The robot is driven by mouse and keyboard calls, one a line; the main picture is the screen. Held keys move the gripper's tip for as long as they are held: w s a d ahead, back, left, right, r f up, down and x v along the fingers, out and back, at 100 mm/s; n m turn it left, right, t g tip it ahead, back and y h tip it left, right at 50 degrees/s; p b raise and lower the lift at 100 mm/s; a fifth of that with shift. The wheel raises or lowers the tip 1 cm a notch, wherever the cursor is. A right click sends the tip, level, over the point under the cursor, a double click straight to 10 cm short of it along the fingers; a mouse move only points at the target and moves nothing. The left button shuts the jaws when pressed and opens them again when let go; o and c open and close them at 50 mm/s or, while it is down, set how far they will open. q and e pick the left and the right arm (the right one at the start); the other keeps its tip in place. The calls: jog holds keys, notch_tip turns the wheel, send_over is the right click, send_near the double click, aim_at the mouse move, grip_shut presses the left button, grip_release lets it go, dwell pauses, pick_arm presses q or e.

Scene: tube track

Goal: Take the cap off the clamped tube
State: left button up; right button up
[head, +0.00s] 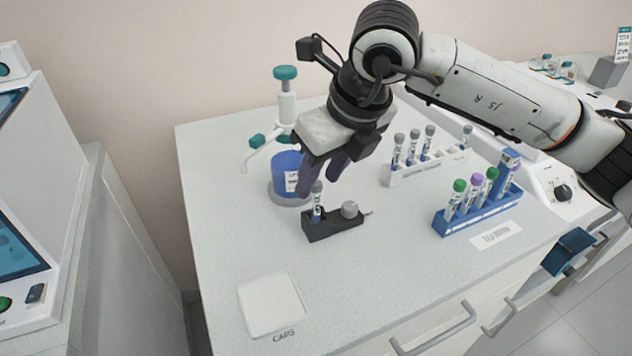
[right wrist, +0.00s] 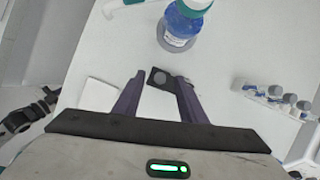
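The clamped tube (head: 317,214) stands upright in the black clamp block (head: 338,229), with a grey cap (head: 317,187) on top. A grey round knob (head: 350,209) sits on the right part of the block. My right gripper (head: 318,182) is open and points down just above the tube, its purple fingers apart near the cap. In the right wrist view, the right gripper (right wrist: 160,81) has a gap between its fingers, with part of the clamp block (right wrist: 153,71) beyond. A grey disc shows there; I cannot tell if it is cap or knob. My left gripper is not seen.
A blue bottle with a teal-topped dispenser (head: 287,174) stands close behind the clamp. A white rack (head: 400,178) and a blue rack (head: 470,224) of capped tubes stand to the right. An empty white caps mat (head: 272,304) lies front left. The counter between is clear.

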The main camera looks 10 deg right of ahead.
jog(key=shift+c, duration=0.3)
grip_shut()
jog(key=shift+r, duration=0.15)
notch_tip(320, 180, up, 13)
jog(key=p, duration=0.1)
dwell(0.5)
